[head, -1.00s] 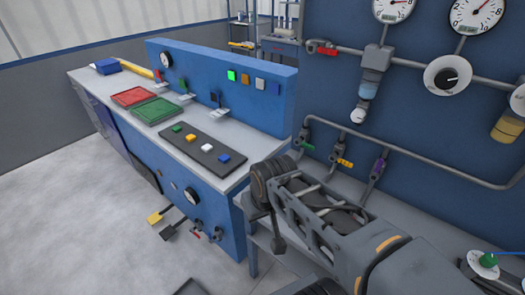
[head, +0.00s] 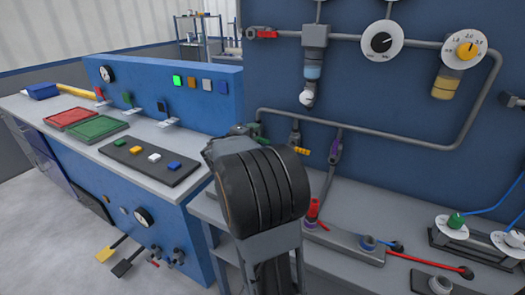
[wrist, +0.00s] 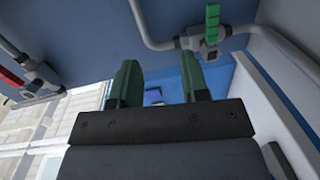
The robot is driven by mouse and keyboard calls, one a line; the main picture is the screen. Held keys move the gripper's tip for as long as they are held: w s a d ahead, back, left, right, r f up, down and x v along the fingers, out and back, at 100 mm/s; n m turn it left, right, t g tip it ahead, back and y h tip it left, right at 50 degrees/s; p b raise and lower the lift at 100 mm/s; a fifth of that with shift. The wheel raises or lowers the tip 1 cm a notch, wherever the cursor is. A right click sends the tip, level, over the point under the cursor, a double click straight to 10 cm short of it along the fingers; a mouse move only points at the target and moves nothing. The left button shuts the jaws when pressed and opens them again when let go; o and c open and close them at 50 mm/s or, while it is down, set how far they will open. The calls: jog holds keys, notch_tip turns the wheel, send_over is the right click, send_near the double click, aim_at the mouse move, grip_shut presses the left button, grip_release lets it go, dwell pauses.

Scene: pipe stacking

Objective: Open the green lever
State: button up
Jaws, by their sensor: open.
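The green lever (wrist: 212,22) shows at the top of the wrist view, right of centre. It is a bright green handle on a grey valve on a pipe. My gripper (wrist: 160,78) is open, with its two dark green fingers apart and nothing between them. The lever lies beyond the right fingertip and apart from it in the picture.
A purple lever (head: 335,150) hangs right of the yellow one. A red-handled valve (head: 263,35) sits higher on the blue panel (head: 400,95). The grey bench (head: 345,205) below holds sockets and cables. A blue console (head: 165,80) with trays stands left.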

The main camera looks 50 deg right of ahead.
jog(key=w+d, duration=0.1)
jog(key=h+b, duration=0.1)
send_near(263, 142)
jog(key=s+x, duration=0.1)
jog(key=x, duration=0.1)
jog(key=shift+n+t, duration=0.4)
jog(key=x, duration=0.6)
jog(key=shift+w+d+r, duration=0.1)
jog(key=shift+w+d, duration=0.1)
jog(key=shift+w, duration=0.1)
jog(key=shift+p+x, duration=0.3)
jog(key=shift+x, duration=0.5)
grip_shut()
